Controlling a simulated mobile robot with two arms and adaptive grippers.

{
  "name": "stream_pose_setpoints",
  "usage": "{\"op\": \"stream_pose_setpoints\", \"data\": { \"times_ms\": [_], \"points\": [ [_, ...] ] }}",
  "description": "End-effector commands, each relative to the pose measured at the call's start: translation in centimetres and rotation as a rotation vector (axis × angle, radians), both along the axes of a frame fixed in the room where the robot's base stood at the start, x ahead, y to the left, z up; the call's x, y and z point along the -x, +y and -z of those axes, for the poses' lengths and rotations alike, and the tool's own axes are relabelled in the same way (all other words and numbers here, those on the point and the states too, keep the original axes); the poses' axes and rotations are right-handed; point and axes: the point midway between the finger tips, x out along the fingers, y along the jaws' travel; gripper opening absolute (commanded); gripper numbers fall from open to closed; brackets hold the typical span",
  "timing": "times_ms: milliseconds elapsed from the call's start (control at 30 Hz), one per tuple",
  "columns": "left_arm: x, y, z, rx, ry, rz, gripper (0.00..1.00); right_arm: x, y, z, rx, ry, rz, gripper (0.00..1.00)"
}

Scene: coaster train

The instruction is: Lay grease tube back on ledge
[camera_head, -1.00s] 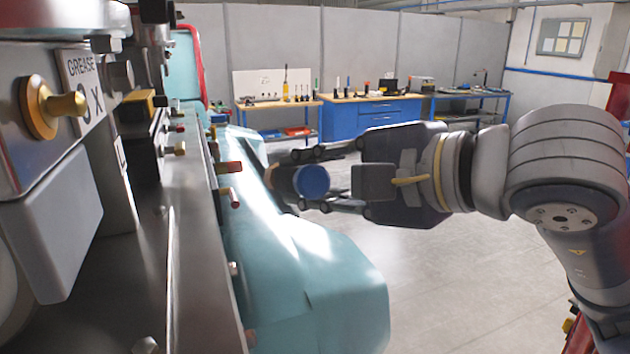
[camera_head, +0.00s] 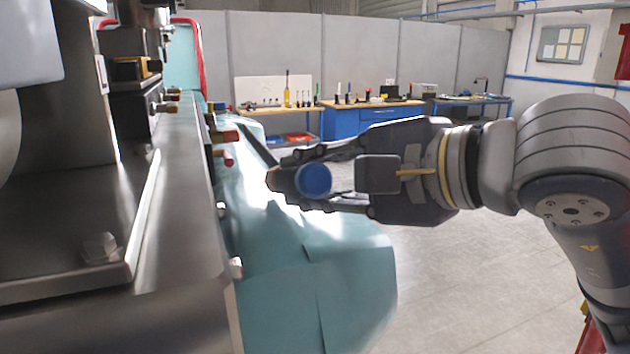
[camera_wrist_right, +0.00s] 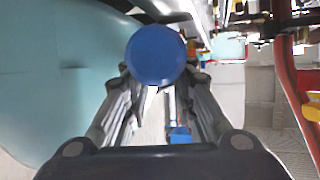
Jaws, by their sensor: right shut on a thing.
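My right gripper (camera_head: 310,180) comes in from the right in the head view and is shut on the grease tube (camera_head: 313,180). The tube's round blue end faces the camera, and the rest of its body is mostly hidden behind that end and the fingers. In the right wrist view the blue end (camera_wrist_right: 155,55) sits between the fingertips. The metal ledge (camera_head: 185,190) runs along the machine at left. The tube is held in the air to the right of the ledge, apart from it. My left gripper is not in view.
A teal curved cover (camera_head: 310,270) lies below and beside the ledge. Small red and brass fittings (camera_head: 222,137) stick out from the ledge's side. A blue workbench (camera_head: 360,118) with tools stands far back. Open grey floor (camera_head: 460,270) lies at right.

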Motion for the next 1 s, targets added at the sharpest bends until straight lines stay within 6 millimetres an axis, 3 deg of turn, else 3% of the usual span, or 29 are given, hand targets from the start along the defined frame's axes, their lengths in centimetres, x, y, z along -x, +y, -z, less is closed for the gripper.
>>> {"op": "stream_pose_setpoints", "data": {
  "times_ms": [367,400,500,833,1000],
  "points": [
    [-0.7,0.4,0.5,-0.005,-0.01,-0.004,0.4,0.0,0.0,0.3,-0.003,-0.003,0.001,0.0],
    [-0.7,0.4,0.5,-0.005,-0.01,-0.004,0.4,0.0,0.0,0.3,-0.003,-0.003,0.001,0.29],
    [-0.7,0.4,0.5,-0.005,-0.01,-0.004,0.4,0.0,0.0,0.3,-0.003,-0.003,0.001,0.48],
    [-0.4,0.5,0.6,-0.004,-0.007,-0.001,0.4,0.1,-0.1,0.4,0.0,0.0,0.0,0.48],
    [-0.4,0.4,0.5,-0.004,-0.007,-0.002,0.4,1.2,-1.2,-0.2,-0.001,-0.004,0.002,0.48]
  ]
}}
